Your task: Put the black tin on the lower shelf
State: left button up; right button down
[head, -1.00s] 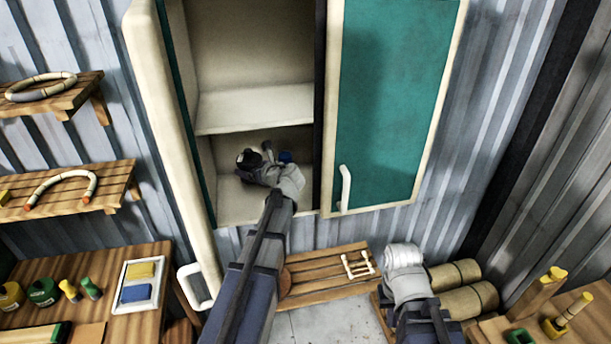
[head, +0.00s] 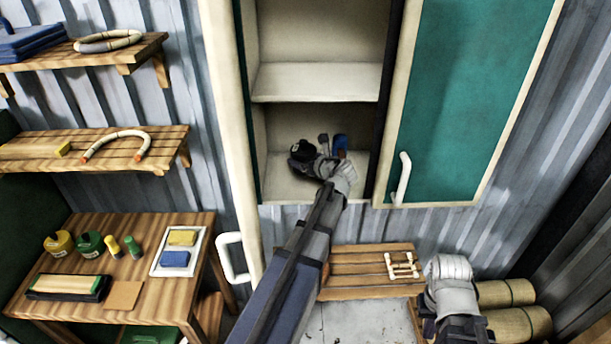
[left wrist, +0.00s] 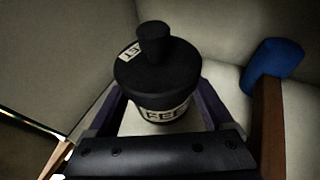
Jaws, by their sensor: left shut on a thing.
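The black tin (left wrist: 160,75) is round, with a knobbed lid and a pale lettered label. In the left wrist view it stands between the two fingers of my left gripper (left wrist: 162,115), which is shut on it. In the head view the tin (head: 302,151) and my left gripper (head: 322,157) are inside the lower compartment of the cabinet, above or on the lower shelf (head: 285,185). I cannot tell whether the tin's base touches the shelf. My right gripper (head: 447,268) is low at the right, and its fingers are hidden.
A blue object (head: 340,143) stands right of the tin, also visible in the left wrist view (left wrist: 273,66). The upper shelf (head: 315,82) is bare. The left door (head: 228,130) stands open; the green door (head: 475,100) is at right. A workbench (head: 130,225) is at left.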

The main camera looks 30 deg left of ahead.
pick_arm(q)
jog(key=shift+f+b, duration=1.9)
jog(key=shift+f, duration=0.05)
jog(key=shift+r, duration=0.15)
jog(key=o, duration=1.2)
jog(key=shift+f, duration=0.2)
jog(key=shift+c, duration=0.2)
